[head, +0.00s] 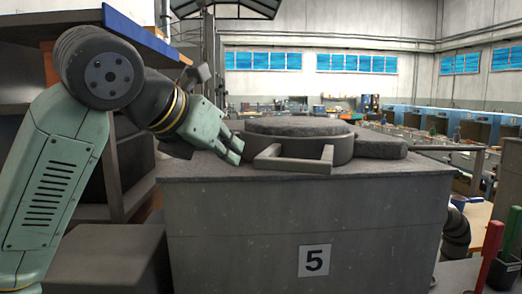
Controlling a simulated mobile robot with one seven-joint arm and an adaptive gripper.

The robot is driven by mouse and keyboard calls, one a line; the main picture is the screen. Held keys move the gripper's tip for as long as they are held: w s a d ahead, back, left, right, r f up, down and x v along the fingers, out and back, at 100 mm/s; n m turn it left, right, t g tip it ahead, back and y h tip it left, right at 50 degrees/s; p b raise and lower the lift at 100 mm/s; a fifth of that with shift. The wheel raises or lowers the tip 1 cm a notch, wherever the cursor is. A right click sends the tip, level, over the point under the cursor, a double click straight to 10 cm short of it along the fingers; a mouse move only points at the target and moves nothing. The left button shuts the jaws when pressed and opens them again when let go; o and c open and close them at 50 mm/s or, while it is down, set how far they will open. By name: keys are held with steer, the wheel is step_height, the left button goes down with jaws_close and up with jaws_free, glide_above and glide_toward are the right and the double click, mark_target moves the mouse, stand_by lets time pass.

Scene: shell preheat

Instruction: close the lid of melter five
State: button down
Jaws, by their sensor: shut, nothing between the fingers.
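Melter five (230,225) is a grey box with a "5" plate on its front, standing in the middle of the head view. On its top sits a round, drum-shaped piece (335,150) with a dark rough top and a square bar handle (290,164) at its front left. It looks like the lid and lies about level. A flat dark rounded slab (378,149) adjoins it on the right. No opening shows, and I cannot tell whether the lid is fully seated. My gripper (234,150) is shut and empty, just left of the round piece and handle, close above the box top.
A shelf unit (118,165) with a blue edge stands at the left behind my arm. A low dark box (110,255) is at the lower left. Red and green rods (495,250) stand at the lower right. The front strip of the melter top is clear.

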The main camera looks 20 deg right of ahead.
mark_target(257, 171)
steer(key=p+x, duration=0.1)
steer(key=x, duration=0.1)
steer(key=r+x, duration=0.1)
steer(key=x, duration=0.2)
steer(key=p+x, duration=0.1)
steer(key=x, duration=0.1)
steer(key=shift+w+d+p, duration=0.35)
steer(key=shift+d, duration=0.3)
steer(key=shift+w+d+f, duration=0.1)
steer(key=shift+w+d, duration=0.35)
